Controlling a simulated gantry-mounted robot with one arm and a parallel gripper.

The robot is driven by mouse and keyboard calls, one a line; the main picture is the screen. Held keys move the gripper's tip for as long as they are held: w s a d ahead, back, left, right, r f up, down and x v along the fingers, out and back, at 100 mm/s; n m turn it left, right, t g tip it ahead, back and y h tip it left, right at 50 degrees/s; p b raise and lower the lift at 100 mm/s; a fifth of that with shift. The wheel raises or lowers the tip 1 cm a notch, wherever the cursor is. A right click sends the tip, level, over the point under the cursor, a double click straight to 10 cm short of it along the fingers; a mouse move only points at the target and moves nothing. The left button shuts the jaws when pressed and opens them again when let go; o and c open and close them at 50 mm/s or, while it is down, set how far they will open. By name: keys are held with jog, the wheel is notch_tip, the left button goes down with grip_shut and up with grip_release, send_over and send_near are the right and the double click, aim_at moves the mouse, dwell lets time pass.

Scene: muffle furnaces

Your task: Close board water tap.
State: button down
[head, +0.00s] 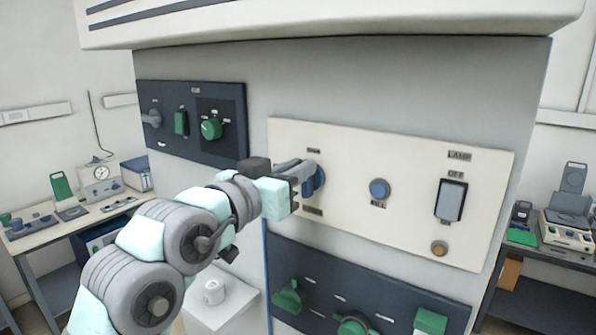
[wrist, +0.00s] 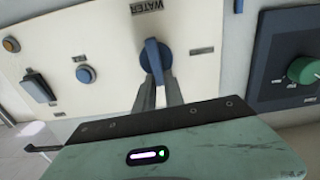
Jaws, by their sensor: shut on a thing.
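The water tap is a blue round knob with a raised handle bar on the cream board (head: 345,215); it shows in the head view (head: 317,181) at the board's left, partly hidden by my gripper (head: 302,180). In the wrist view the tap (wrist: 153,52) sits beside an upside-down "WATER" label (wrist: 147,6). Its bar runs nearly up and down in that picture, slightly tilted. My gripper (wrist: 158,88) is shut on the near end of this bar, one finger on each side.
On the same board are a blue button (head: 379,190), a lamp switch (head: 450,200) marked OFF and a small orange button (head: 439,248). A dark panel with a green knob (head: 211,128) is at upper left. Another dark panel with green handles (head: 288,298) lies below.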

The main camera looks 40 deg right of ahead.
jog(key=n+p, duration=0.2)
jog(key=n, duration=0.3)
jog(key=w+f+n+p, duration=0.1)
jog(key=n+p, duration=0.1)
jog(key=n, duration=0.4)
jog(key=w+f+n+p, duration=0.1)
jog(key=n+p, duration=0.2)
jog(key=n, duration=0.3)
jog(key=shift+w+a+f, duration=0.15)
jog(key=shift+a+f, duration=0.05)
jog(key=shift+a, duration=0.05)
jog(key=shift+f, duration=0.1)
dwell(0.4)
jog(key=c, duration=1.4)
grip_release()
jog(key=shift+c, duration=0.2)
